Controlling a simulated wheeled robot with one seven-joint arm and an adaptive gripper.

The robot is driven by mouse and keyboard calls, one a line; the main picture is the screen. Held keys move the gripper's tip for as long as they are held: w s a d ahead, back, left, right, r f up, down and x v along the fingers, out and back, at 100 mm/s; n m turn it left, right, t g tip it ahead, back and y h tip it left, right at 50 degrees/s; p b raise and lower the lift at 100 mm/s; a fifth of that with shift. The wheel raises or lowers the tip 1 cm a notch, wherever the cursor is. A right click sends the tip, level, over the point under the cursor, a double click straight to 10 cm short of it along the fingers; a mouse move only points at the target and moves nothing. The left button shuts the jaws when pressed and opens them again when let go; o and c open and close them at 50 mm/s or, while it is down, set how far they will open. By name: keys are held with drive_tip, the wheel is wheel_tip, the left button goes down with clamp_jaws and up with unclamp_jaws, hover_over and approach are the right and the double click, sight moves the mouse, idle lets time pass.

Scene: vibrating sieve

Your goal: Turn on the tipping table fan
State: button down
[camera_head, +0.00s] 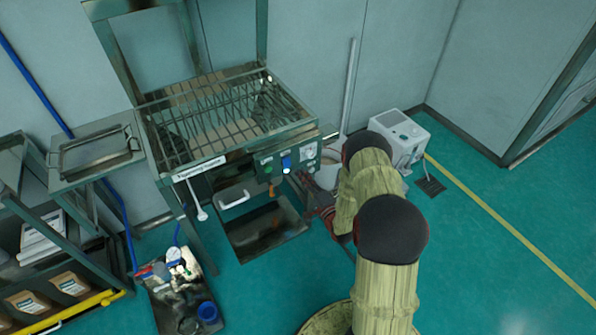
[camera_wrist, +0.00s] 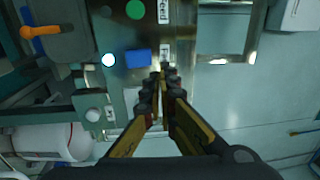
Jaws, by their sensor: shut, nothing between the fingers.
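The tipping table (camera_head: 210,155) stands against the wall, with a slatted top and a control panel on its front right corner. The panel carries a green button (camera_head: 267,168), a blue switch (camera_head: 286,162) and a glowing white lamp (camera_head: 286,171). In the wrist view I see the green button (camera_wrist: 135,9), the blue switch (camera_wrist: 138,57) and the white lamp (camera_wrist: 108,59). My gripper (camera_wrist: 161,73) is shut and empty, its tips just beside the blue switch; contact cannot be told. In the head view my arm mostly hides it. The small labels are hard to read.
A white machine (camera_head: 400,138) stands on the floor to the right. A metal tray (camera_head: 95,150) is at the left. Open green floor lies at the right.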

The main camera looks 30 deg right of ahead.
drive_tip(key=s, duration=0.2)
drive_tip(key=s+r, duration=0.1)
drive_tip(key=s, duration=0.1)
drive_tip(key=shift+s+d+p, duration=0.1)
drive_tip(key=shift+s+p, duration=0.3)
